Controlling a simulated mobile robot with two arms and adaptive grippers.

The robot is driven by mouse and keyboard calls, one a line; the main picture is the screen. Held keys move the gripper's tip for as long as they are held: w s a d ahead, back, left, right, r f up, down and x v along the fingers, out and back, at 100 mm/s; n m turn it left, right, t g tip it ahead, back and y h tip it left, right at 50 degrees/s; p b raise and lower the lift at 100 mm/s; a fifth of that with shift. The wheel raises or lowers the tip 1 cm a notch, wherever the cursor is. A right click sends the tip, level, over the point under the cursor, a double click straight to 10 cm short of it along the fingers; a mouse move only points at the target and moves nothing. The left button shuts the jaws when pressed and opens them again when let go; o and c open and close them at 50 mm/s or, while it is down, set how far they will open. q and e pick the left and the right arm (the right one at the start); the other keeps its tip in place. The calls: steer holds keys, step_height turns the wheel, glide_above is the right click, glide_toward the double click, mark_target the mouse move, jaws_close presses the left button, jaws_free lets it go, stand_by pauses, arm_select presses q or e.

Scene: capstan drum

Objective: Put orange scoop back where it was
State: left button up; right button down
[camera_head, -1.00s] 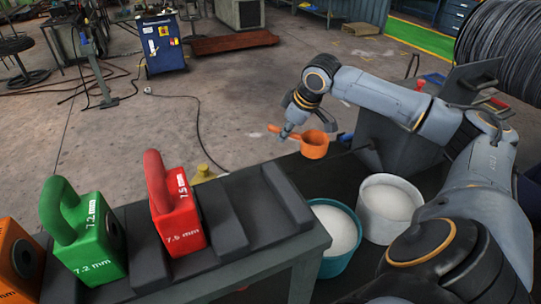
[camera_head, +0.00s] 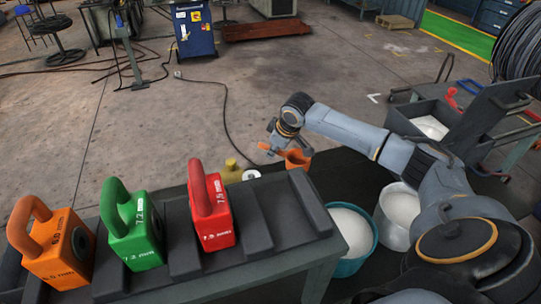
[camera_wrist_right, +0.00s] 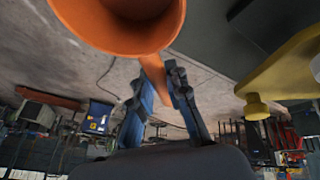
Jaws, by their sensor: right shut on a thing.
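The orange scoop (camera_head: 297,160) is held in the air beyond the right end of the rack in the head view. My right gripper (camera_head: 270,146) is shut on its handle. In the right wrist view the scoop's round cup (camera_wrist_right: 122,28) fills the upper left, and its handle runs down between the fingers of the right gripper (camera_wrist_right: 165,78). A teal bucket (camera_head: 344,269) and a whitish bucket (camera_head: 386,232), both with white powder, stand in front of and right of the scoop. My left gripper is not in view.
A dark rack (camera_head: 262,235) bears orange (camera_head: 62,262), green (camera_head: 137,243) and red (camera_head: 216,228) handled blocks. A yellow object (camera_head: 232,168) stands behind it, close to the scoop. A grey bin (camera_head: 410,115) with white powder and a red-handled item (camera_head: 452,96) is at right.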

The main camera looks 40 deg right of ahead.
steer(key=shift+w+a+f, duration=0.15)
steer(key=shift+f, duration=0.1)
steer(key=f+p, duration=0.2)
steer(key=f, duration=0.1)
steer(key=shift+w+a, duration=0.2)
steer(key=shift+a, duration=0.1)
steer(key=shift+d+f, duration=0.1)
steer(key=shift+f, duration=0.35)
steer(key=shift+f, duration=0.1)
steer(key=c, duration=1.3)
jaws_free()
steer(key=b+v, duration=0.2)
steer(key=v, duration=1)
